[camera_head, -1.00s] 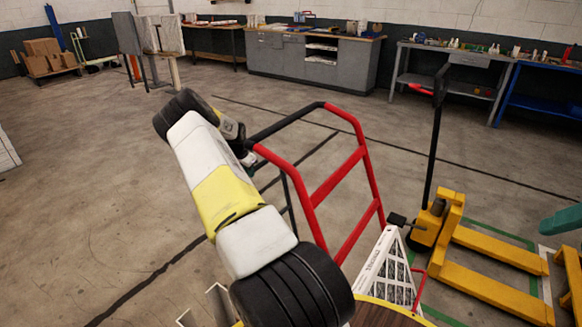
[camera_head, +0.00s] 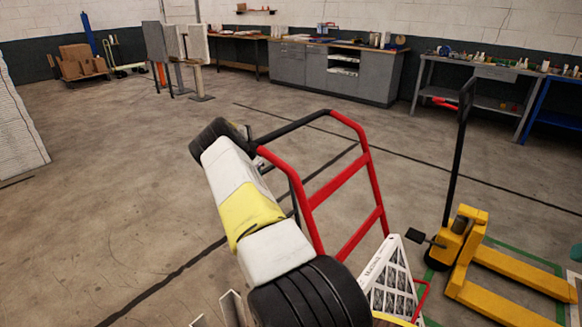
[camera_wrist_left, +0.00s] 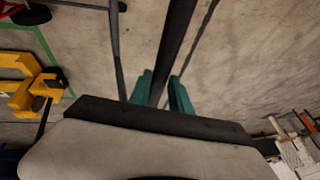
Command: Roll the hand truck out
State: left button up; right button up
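The hand truck (camera_head: 342,186) has a red tubular frame and a black grip bar at its top left. It stands in the middle of the head view. A white-framed filter (camera_head: 388,277) with a dark grille is at its lower right, partly cut off below. My left gripper (camera_head: 250,142) is at the left end of the black bar. In the left wrist view, its two green fingers (camera_wrist_left: 163,92) are on both sides of the dark bar, close against it. A teal tip (camera_head: 575,252) at the right edge seems to be my right gripper; its opening is hidden.
A yellow pallet jack (camera_head: 464,238) stands close to the right of the hand truck, inside green floor lines. Grey cabinets (camera_head: 300,67) and workbenches line the back wall. A white stack (camera_head: 18,130) is at the left edge. The floor left and behind the truck is clear.

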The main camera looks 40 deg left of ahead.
pick_arm(q)
jog(key=o, duration=0.3)
jog(key=shift+r, duration=0.1)
jog(key=v, duration=0.7)
jog(key=shift+s+r, duration=0.2)
jog(key=shift+r, duration=0.1)
